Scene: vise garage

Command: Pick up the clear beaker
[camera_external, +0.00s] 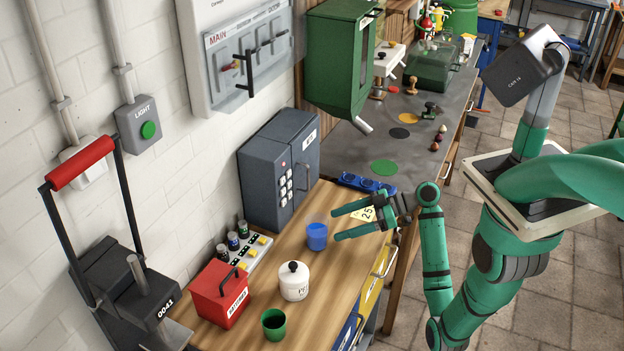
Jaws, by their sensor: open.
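A see-through beaker with a blue lower part (317,237) stands upright on the wooden bench. It is the only clear vessel I can make out, and the blue may be its contents. My gripper (336,224) is open, with its two green fingers spread and pointing left. The fingertips are just right of the beaker in the picture. Nothing shows between the fingers. I cannot tell the exact height of the fingers over the bench or whether one touches the beaker.
A white lidded jar (293,283), a green cup (274,326) and a red box (220,294) stand nearer the front. A grey cabinet (270,170) stands behind the beaker. A blue socket strip (366,184) and a card marked 25 (366,213) are near my gripper.

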